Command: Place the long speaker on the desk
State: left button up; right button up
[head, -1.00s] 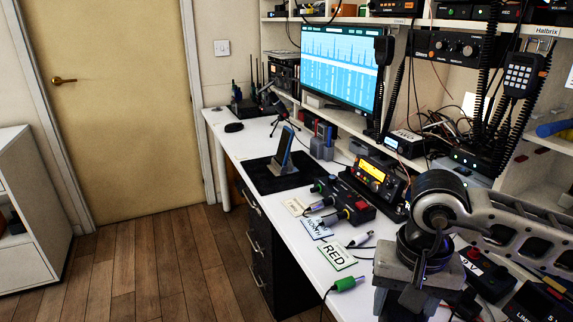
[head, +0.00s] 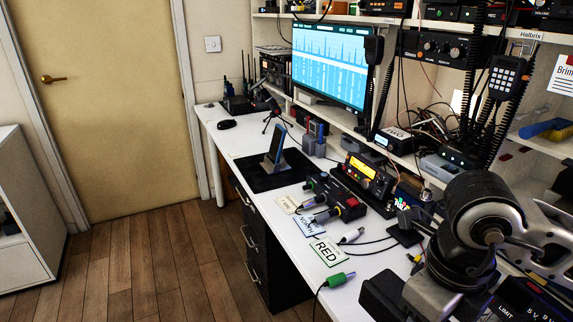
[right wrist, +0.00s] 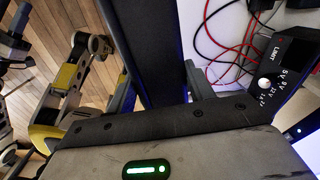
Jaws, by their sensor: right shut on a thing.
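The long speaker (right wrist: 150,45) appears in the right wrist view as a long dark bar between the fingers of my right gripper (right wrist: 160,85). My right gripper is shut on it, and its far end runs out of the picture. In the head view my right gripper (head: 425,292) is low at the right, over the near part of the desk. A dark block (head: 380,297) beside it looks like an end of the held speaker. The white desk (head: 240,142) runs from the lower right toward the door.
A black mat (head: 250,178) with a phone stand (head: 274,158), a radio (head: 368,178), a RED card (head: 328,251) and a green connector (head: 337,280) lie on the desk. A monitor (head: 330,62) stands behind. Red and black wires (right wrist: 235,50) lie near a power unit (right wrist: 283,70).

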jog(key=shift+s+r+m, duration=0.1)
jog(key=shift+m, duration=0.4)
jog(key=shift+w+d, duration=0.1)
jog(key=shift+w, duration=0.2)
jog(key=w+d+f, duration=0.1)
jog(key=w+f, duration=0.2)
jog(key=w, duration=0.1)
jog(key=w+d+f, duration=0.1)
jog(key=w+f, duration=0.2)
jog(key=w, duration=0.1)
jog(key=w+d+f+p, duration=0.1)
jog(key=w+f, duration=0.2)
jog(key=w, duration=0.1)
jog(key=shift+w+d+f, duration=0.1)
jog(key=shift+w+f, duration=0.1)
jog(key=shift+w, duration=0.1)
jog(key=shift+w+d+f, duration=0.1)
jog(key=shift+w+f, duration=0.05)
jog(key=shift+f, duration=0.15)
notch_tip(320, 180, down, 3)
jog(key=shift+p, duration=0.3)
pick_arm(q)
jog(key=shift+s+a+r, duration=0.1)
jog(key=shift+r, duration=0.2)
